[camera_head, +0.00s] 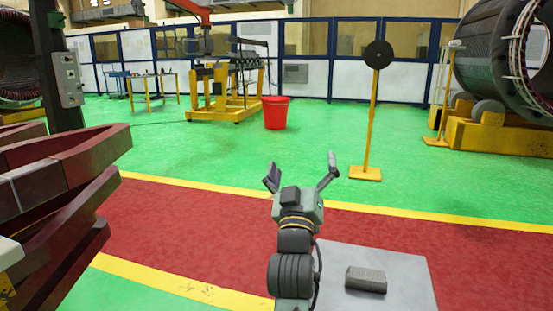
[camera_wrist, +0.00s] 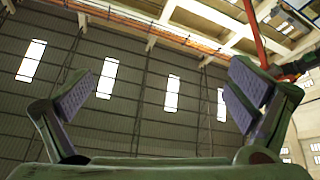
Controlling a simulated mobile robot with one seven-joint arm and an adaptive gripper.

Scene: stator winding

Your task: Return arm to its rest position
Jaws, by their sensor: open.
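My gripper (camera_head: 302,172) shows in the head view at the end of my arm, above the red floor lane. Its two fingers are spread wide apart and nothing is between them. In the wrist view my gripper (camera_wrist: 168,92) is also open and empty, with a finger at the left and one at the right. Behind the fingers the wrist view shows the hall's upper wall and roof beams, so it points upward. The arm's lower part runs out of the head view at the bottom.
A grey block (camera_head: 366,279) lies on a grey plate (camera_head: 408,262) right of my arm. Dark red coils (camera_head: 75,190) stand close at the left. A yellow post (camera_head: 371,130) with a black disc, a red bucket (camera_head: 275,112) and a large stator (camera_head: 490,60) stand farther off. Green floor between is clear.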

